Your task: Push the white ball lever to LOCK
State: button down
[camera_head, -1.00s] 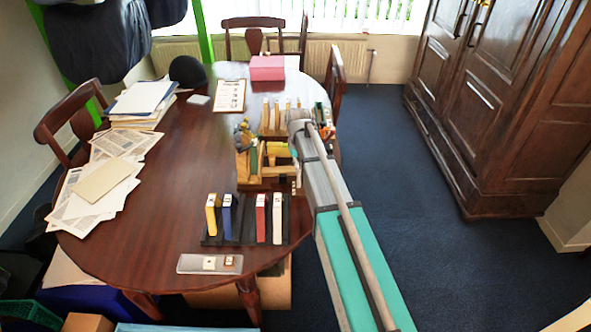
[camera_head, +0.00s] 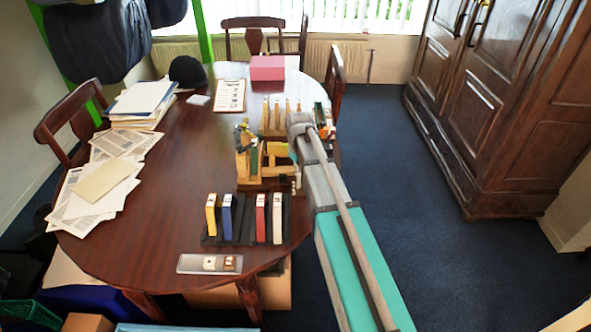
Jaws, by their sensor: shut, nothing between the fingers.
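The saddle-fitting fixture (camera_head: 279,171) is a wooden frame with yellowish and green parts, on the right side of the table. My arm (camera_head: 318,170) reaches over the table's right edge, and its far end is beside and partly over the fixture. My gripper cannot be made out; the arm seems to hide it. I cannot pick out the white ball lever or a LOCK mark at this size. Whether anything touches the lever cannot be seen.
A dark rack (camera_head: 247,233) holds blocks in several colours, with a small tray (camera_head: 209,264) in front of it. A row of upright wooden pieces (camera_head: 277,117), a clipboard (camera_head: 230,95) and a pink box (camera_head: 267,68) are farther back. The table's middle left (camera_head: 185,170) is clear.

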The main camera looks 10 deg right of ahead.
jog(key=shift+s+a, duration=0.15)
jog(key=shift+s, duration=0.65)
jog(key=shift+w, duration=0.3)
jog(key=shift+w, duration=0.3)
jog(key=shift+r, duration=0.15)
dwell(0.4)
notch_tip(320, 180, up, 7)
jog(key=p, duration=0.7)
jog(key=shift+s, duration=0.1)
dwell(0.7)
